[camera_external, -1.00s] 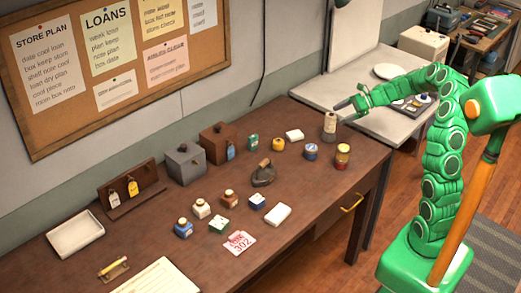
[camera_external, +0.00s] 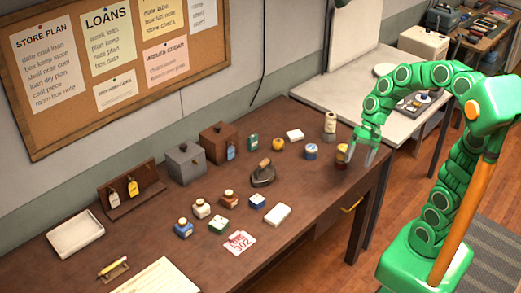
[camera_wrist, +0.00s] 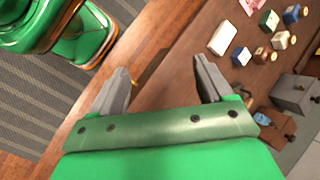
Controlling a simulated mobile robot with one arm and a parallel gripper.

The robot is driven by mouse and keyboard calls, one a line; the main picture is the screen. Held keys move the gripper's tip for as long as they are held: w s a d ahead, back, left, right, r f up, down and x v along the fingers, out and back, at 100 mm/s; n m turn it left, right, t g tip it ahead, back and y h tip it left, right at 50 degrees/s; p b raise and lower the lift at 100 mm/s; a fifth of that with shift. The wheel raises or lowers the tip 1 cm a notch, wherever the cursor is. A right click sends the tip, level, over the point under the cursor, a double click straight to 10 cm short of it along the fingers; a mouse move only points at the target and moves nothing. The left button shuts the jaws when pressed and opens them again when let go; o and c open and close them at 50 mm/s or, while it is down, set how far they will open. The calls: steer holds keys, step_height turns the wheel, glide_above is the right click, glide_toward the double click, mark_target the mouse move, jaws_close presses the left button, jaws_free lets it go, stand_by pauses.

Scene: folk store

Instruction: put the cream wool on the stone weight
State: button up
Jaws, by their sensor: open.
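I cannot tell for certain which items are the cream wool and the stone weight. A cream-and-grey upright cylinder (camera_external: 330,122), possibly the wool, stands near the table's far right corner. A dark, iron-shaped weight with a brown handle (camera_external: 263,174) sits mid-table. My gripper (camera_external: 361,159) is open, its fingers pointing down near the table's right edge. It partly hides a red-and-yellow jar (camera_external: 341,154). In the wrist view my gripper (camera_wrist: 160,78) is open and empty, with nothing between its fingers but table and floor.
Small bottles, blocks and a white slab (camera_external: 277,215) lie further forward. Grey (camera_external: 185,164) and brown (camera_external: 218,143) boxes stand at the back. A pale table (camera_external: 350,98) lies beyond.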

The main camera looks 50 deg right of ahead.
steer(key=s+d+n+h, duration=0.2)
steer(key=s+n+h, duration=0.1)
steer(key=s, duration=0.5)
steer(key=s+d+f+n+g+h, duration=0.1)
steer(key=s+n, duration=0.3)
steer(key=s, duration=0.5)
steer(key=shift+d+h, duration=0.8)
steer(key=shift+h, duration=0.1)
